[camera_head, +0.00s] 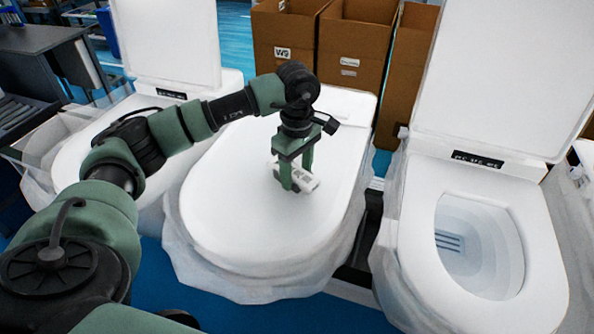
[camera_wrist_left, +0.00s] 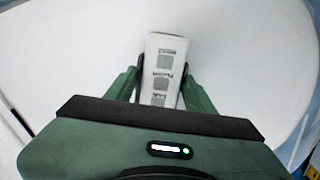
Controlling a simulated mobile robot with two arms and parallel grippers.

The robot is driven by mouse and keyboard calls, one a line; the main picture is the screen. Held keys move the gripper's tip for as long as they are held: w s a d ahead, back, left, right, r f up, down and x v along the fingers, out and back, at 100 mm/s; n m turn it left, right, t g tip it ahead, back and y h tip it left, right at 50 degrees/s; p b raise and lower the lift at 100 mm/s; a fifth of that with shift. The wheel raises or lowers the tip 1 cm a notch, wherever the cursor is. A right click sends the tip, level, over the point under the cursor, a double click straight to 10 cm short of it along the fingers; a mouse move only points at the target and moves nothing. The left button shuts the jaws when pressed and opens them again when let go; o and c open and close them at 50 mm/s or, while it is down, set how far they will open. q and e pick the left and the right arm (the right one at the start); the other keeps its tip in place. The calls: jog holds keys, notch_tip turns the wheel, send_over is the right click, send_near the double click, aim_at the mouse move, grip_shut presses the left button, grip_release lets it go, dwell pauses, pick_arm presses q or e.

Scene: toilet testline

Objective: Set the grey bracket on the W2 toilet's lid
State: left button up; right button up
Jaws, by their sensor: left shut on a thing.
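The grey bracket (camera_head: 309,182) is a small, pale, block-like piece, with dark printed marks on its face in the left wrist view (camera_wrist_left: 165,50). My left gripper (camera_head: 293,187) points down and is shut on it, with one finger on each side in the left wrist view (camera_wrist_left: 162,80). The bracket is over the closed white lid (camera_head: 235,190) of the middle toilet, low and close to its surface. I cannot tell whether it touches the lid. The lid fills the left wrist view's background (camera_wrist_left: 75,60). No W2 mark is readable. My right gripper is not in view.
A toilet with its lid raised and bowl open (camera_head: 475,235) stands at the right. Another toilet (camera_head: 150,75) with a raised cover stands at the left, partly behind my arm. Cardboard boxes (camera_head: 345,45) stand behind. The middle lid is clear around the bracket.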

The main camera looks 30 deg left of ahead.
pick_arm(q)
jog(key=o, duration=1.3)
jog(key=shift+f, duration=0.1)
jog(key=shift+o, duration=0.2)
jog(key=shift+r, duration=0.25)
jog(key=shift+w+r, duration=0.1)
jog(key=shift+r, duration=0.25)
notch_tip(320, 180, up, 11)
jog(key=b, duration=0.2)
jog(key=shift+b, duration=0.3)
